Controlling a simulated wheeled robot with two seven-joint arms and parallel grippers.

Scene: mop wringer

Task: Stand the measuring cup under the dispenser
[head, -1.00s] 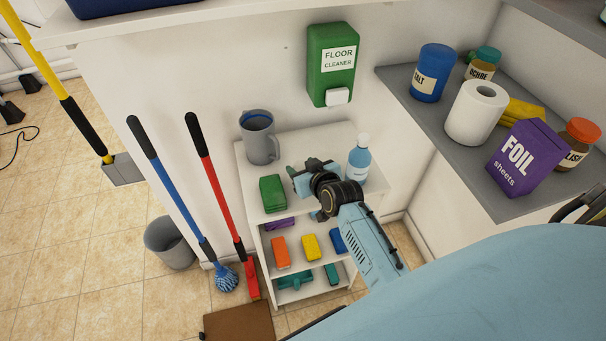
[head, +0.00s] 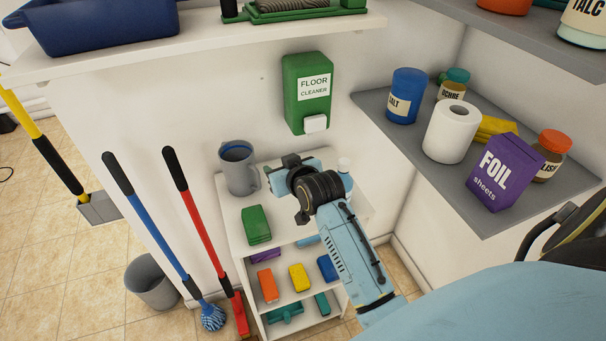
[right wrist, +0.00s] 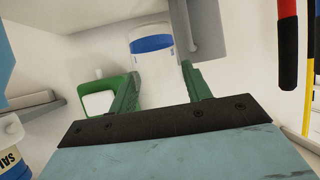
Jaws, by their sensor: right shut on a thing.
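The green floor cleaner dispenser (head: 303,84) hangs on the wall with a white spout at its bottom. It shows upside down in the right wrist view (right wrist: 121,88). My right gripper (head: 292,164) is above the small white shelf unit, below the dispenser. In the right wrist view its green fingers (right wrist: 162,88) are shut on a pale cup with a blue band (right wrist: 152,44), which I take for the measuring cup. My left gripper is not in view.
A grey jug (head: 238,172) stands just left of my right gripper. A bottle with a white cap (head: 344,165) is partly hidden behind my wrist. Mop handles (head: 190,205) lean at the left.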

